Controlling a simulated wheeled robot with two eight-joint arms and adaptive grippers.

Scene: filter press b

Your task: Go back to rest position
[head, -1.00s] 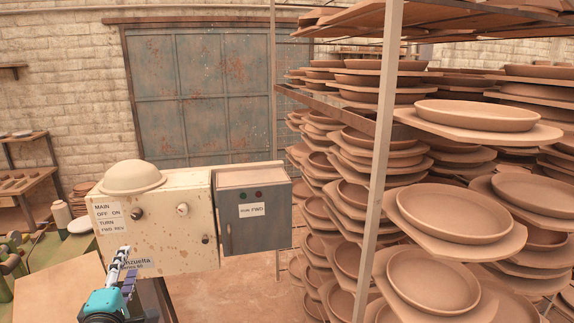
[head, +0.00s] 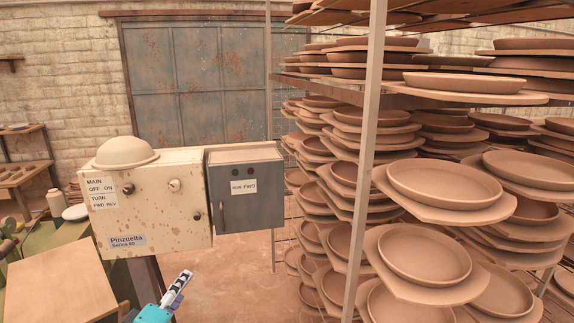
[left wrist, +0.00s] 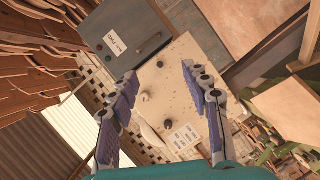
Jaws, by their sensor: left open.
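My left gripper (head: 178,290) shows at the bottom of the head view, below the control box and apart from it. In the left wrist view its two fingers (left wrist: 160,100) are spread, with nothing between them. The cream control box (head: 150,212) has knobs, labels and a bowl shape on top. It also shows beyond the fingers in the left wrist view (left wrist: 178,85). A grey box (head: 246,205) with small buttons and a label is joined to its right side. My right gripper is not in either view.
A tall rack (head: 368,150) with boards of clay plates (head: 445,182) fills the right side. A board (head: 60,285) lies on the green table at lower left. A shelf stands at far left. Open floor (head: 240,270) shows between the control box and the rack.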

